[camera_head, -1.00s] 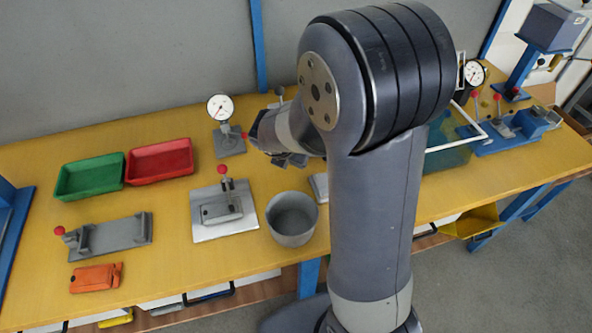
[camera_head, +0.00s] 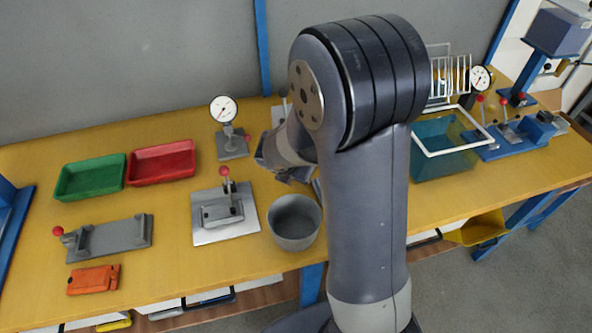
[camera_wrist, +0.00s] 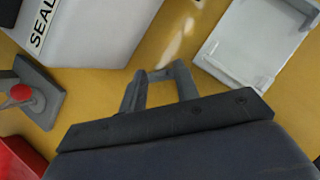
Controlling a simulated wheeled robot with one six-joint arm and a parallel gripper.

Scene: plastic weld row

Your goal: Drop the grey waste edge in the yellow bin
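In the wrist view my gripper (camera_wrist: 159,76) has its two grey fingers a little apart above the yellow bench. A small grey strip (camera_wrist: 160,73) spans the gap between the fingertips and looks like the grey waste edge. Its ends are hard to tell from the fingers. In the head view my gripper is behind my arm, near the grey round pot, and its tips are mostly hidden. The yellow bin (camera_head: 478,229) is low at the bench's front right, below the bench top and well apart from my gripper.
The grey pot (camera_head: 294,222) stands near the bench's front edge. Left are a clamp fixture (camera_head: 224,212), dial gauge (camera_head: 224,110), red tray (camera_head: 162,163) and green tray (camera_head: 90,178). A teal container (camera_head: 440,165) and wire rack (camera_head: 450,80) stand right of my arm.

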